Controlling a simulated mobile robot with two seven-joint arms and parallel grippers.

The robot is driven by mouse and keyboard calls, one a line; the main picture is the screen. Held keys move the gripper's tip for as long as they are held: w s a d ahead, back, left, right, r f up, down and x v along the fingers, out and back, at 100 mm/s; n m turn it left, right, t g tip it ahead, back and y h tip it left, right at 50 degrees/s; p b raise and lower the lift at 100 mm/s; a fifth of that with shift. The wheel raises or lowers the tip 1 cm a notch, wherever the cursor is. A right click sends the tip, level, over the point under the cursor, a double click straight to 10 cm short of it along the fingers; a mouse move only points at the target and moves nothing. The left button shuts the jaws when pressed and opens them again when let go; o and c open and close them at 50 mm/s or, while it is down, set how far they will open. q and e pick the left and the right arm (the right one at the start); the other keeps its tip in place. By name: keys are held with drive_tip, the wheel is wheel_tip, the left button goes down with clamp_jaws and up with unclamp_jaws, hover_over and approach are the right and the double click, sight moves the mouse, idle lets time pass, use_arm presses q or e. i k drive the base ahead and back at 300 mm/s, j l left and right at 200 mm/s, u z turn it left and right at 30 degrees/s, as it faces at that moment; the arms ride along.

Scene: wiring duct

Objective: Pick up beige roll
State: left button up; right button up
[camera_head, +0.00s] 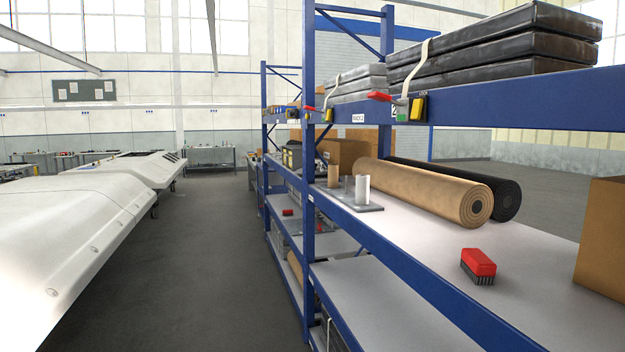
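A long beige roll (425,188) lies on its side on the middle shelf of the blue rack. Its near round end, with spiral layers, faces me. A black roll (508,198) lies right behind it on the right, partly hidden by the beige roll. Neither of my grippers shows in the head view.
A red brush (478,266) lies on the shelf (408,237) in front of the beige roll. A grey plate (352,203) with upright cylinders stands left of it, and a cardboard box (605,240) at right. A blue beam (520,106) with black packages runs above. The aisle floor (215,250) is clear.

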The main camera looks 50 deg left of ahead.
sight(333, 168)
drive_tip(key=u, duration=1.4)
drive_tip(key=i+j+u, duration=0.2)
drive_tip(key=i, duration=0.15)
drive_tip(key=i+j+u, duration=0.25)
drive_tip(key=i+u, duration=0.45)
drive_tip(key=i, duration=0.85)
drive_tip(key=i+z, duration=0.15)
drive_tip(key=i, duration=1.15)
drive_tip(key=i+j+z, duration=0.15)
drive_tip(key=i+z, duration=0.3)
drive_tip(key=i+j+z, duration=0.3)
drive_tip(key=z, duration=0.15)
drive_tip(key=i+j+z, duration=0.25)
drive_tip(key=z, duration=0.15)
drive_tip(key=i+j+z, duration=0.25)
drive_tip(key=z, duration=0.2)
drive_tip(key=i+j+z, duration=0.1)
drive_tip(key=j+z, duration=0.3)
drive_tip(key=i+j+z, duration=0.1)
drive_tip(key=j+z, duration=0.3)
drive_tip(key=j, duration=0.1)
